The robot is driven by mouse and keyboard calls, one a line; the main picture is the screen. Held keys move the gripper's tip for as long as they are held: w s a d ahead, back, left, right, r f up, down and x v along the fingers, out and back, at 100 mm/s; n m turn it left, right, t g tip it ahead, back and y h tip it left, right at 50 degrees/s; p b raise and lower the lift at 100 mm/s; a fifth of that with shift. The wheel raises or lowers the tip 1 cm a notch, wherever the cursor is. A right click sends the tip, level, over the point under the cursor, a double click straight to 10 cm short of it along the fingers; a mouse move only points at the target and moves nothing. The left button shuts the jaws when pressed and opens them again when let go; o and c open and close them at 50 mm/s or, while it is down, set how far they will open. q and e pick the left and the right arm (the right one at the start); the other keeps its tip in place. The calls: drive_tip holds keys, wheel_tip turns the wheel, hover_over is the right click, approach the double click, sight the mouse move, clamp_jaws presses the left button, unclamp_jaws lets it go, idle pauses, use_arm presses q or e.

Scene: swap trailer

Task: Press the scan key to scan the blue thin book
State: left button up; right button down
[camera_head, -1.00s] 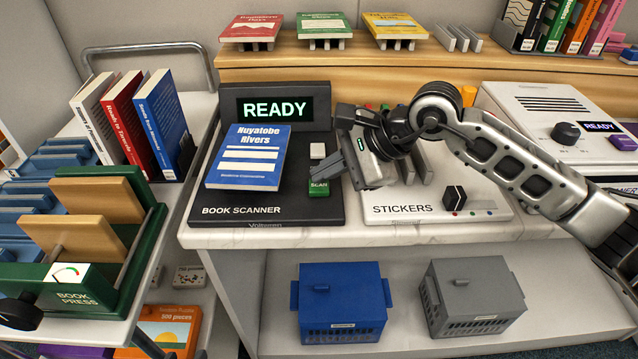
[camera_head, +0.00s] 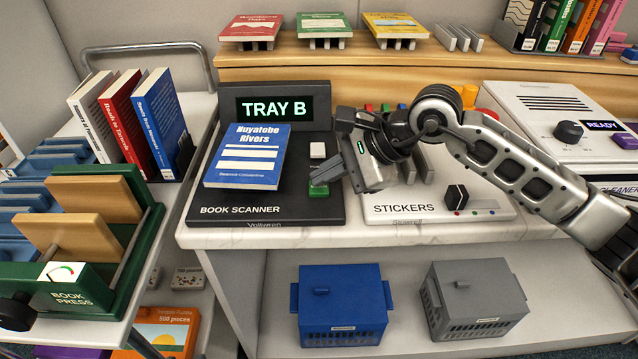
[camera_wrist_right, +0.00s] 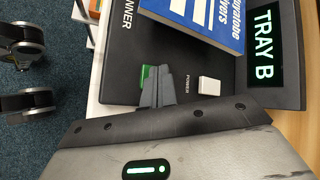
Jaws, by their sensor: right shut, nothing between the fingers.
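The blue thin book (camera_head: 247,156), titled "Nuyatobe Rivers", lies on the black book scanner (camera_head: 270,213). It also shows at the top of the right wrist view (camera_wrist_right: 205,18). The scanner display (camera_head: 272,106) reads "TRAY B". My right gripper (camera_head: 322,180) is shut and empty, its fingertips at the green scan key (camera_head: 319,191), covering part of it. In the right wrist view the fingertips (camera_wrist_right: 153,80) overlap the green key (camera_wrist_right: 145,76); whether they touch it I cannot tell. The white power key (camera_head: 318,150) is beside it. My left gripper is not in view.
The stickers unit (camera_head: 405,209) stands right of the scanner, under my right arm. A blue basket (camera_head: 342,300) and a grey basket (camera_head: 472,297) sit on the shelf below. A cart at left holds upright books and the green book press (camera_head: 75,305).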

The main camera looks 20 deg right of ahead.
sight(326, 187)
idle(0.3)
drive_tip(key=shift+r+p, duration=0.4)
drive_tip(key=shift+r, duration=0.4)
drive_tip(key=shift+r+p, duration=1.4)
drive_tip(key=shift+r, duration=1.2)
drive_tip(key=shift+f, duration=0.1)
